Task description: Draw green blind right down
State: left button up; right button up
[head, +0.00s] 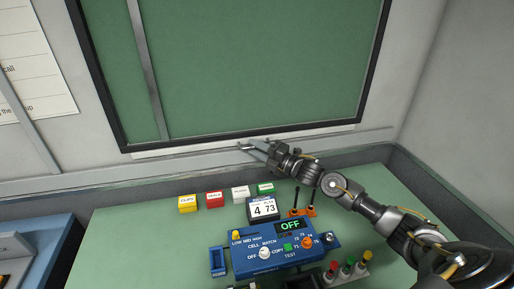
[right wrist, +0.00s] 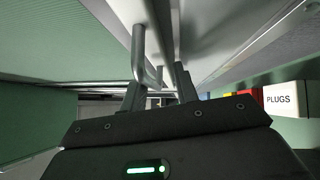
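The green blind (head: 250,70) fills the dark-framed window in the head view and reaches down to about the lower frame. A pale bar (head: 190,148) runs just under the frame. My right gripper (head: 251,149) is at this lower edge, near its middle. In the right wrist view its fingers (right wrist: 160,88) stand apart, with a bent metal handle (right wrist: 149,72) reaching between them. A gap shows beside the handle, and I see no firm grip. The blind's green surface (right wrist: 50,50) is at left there. My left gripper is in neither view.
A grey rail crosses the window's left part. A wall stands at right.

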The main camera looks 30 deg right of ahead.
jog(key=shift+r, duration=0.15)
jog(key=b+v, duration=0.2)
jog(key=v, duration=0.5)
jog(key=shift+s+d, duration=0.15)
jog(key=shift+s, duration=0.05)
dwell(0.4)
